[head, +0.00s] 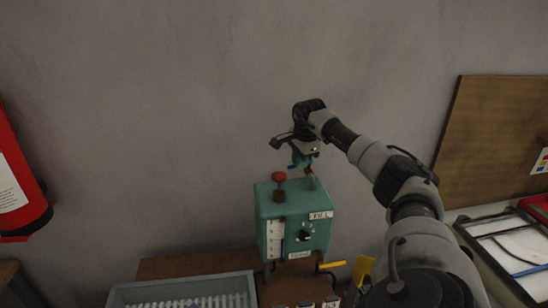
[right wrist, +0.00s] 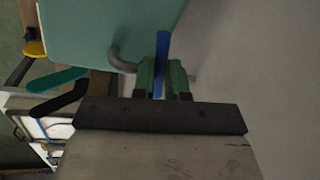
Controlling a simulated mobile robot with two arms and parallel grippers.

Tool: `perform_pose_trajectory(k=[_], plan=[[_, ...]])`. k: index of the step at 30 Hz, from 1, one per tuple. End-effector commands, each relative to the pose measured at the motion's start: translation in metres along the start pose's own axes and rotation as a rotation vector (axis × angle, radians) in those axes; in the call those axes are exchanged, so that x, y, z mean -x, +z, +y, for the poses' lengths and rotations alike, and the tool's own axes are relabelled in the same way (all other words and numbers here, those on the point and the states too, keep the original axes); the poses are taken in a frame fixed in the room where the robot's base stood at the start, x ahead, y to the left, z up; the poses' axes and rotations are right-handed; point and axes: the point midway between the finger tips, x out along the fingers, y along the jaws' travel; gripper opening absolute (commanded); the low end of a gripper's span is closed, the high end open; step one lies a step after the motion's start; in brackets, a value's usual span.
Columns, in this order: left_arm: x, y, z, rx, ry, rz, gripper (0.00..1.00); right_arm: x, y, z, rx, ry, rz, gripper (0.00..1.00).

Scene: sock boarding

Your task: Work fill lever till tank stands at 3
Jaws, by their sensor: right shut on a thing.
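The teal tank box (head: 264,212) stands against the wall, with a FILL label (head: 321,215) at its upper right front. A pale gauge (head: 274,238) with marks is on its left front; a thin blue strip shows there, too small to read against the marks. My right gripper (head: 303,158) is above the right part of the box top. In the right wrist view its green fingers (right wrist: 163,78) are shut on an upright blue bar (right wrist: 162,50), seemingly the lever's handle. The lever's lower part is mostly hidden. My left gripper is out of view.
A red knob (head: 279,177) stands on the box top, left of my gripper. A black dial (head: 305,235) is on the front. A grey rack (head: 180,290) lies in front left, a framed tray (head: 510,245) at right. A red extinguisher (head: 18,185) hangs at far left.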

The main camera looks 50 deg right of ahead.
Motion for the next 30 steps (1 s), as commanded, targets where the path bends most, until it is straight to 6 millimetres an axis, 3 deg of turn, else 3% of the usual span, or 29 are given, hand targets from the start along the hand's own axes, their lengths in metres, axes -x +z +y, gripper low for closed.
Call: perform_pose_trajectory(k=[3,13,14,18,30], plan=[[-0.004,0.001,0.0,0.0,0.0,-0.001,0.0,0.001,-0.011,0.007,0.016,0.004,0.0,0.0],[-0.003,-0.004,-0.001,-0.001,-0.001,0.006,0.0,0.002,-0.011,0.008,0.02,0.002,-0.002,0.0],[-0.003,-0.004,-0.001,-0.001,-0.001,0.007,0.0,0.002,-0.011,0.008,0.02,0.002,-0.002,0.18],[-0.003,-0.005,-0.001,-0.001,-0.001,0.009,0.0,0.002,-0.011,0.007,0.019,0.002,-0.002,0.39],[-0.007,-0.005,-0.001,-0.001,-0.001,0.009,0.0,0.011,-0.011,0.006,0.019,-0.003,-0.003,0.39]])
